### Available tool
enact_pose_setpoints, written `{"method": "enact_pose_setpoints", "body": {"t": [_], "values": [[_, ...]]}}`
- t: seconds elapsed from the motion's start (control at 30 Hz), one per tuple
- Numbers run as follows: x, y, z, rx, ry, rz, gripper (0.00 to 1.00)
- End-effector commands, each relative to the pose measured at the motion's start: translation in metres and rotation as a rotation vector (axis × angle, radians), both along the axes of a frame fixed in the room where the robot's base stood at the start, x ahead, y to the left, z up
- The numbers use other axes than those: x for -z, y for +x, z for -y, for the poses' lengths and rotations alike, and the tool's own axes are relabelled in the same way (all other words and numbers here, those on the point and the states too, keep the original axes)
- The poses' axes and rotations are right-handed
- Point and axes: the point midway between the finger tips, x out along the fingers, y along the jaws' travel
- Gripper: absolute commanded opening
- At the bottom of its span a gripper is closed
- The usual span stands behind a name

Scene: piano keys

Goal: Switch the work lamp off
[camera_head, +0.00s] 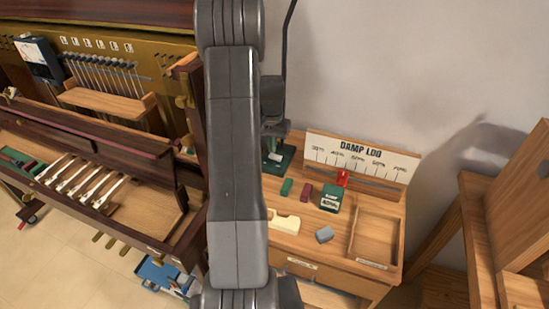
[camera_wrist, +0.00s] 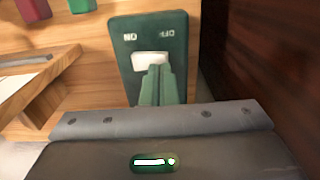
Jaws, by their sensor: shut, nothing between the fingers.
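The work lamp's green base (camera_wrist: 127,78) shows in the wrist view, with a white rocker (camera_wrist: 151,59) between upside-down labels, ON at left and OFF at right. My gripper (camera_wrist: 159,70) has its two green fingers shut together, empty, with the tips over the rocker's lower right part. I cannot tell whether they touch it or which way the rocker is tipped. In the head view the lamp's dark stem (camera_head: 286,45) rises beside my arm, and the green base (camera_head: 286,158) is partly hidden by my arm and wrist. The lamp's head is out of view.
An opened piano (camera_head: 115,200) stands left. The wooden bench (camera_head: 290,245) holds small green and red blocks, a green tin (camera_head: 331,197), a grey block (camera_head: 324,234) and a DAMP LOG board (camera_head: 358,157). In the wrist view a dark wooden panel (camera_wrist: 260,60) stands close right of the base.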

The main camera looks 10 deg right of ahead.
Motion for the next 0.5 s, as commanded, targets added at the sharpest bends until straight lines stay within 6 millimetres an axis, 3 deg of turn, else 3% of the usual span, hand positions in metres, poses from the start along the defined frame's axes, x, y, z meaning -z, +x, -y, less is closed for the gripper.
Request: {"method": "enact_pose_setpoints", "body": {"t": [0.5], "values": [[0.0088, -0.0001, 0.0, 0.0, 0.001, -0.001, 0.0]]}}
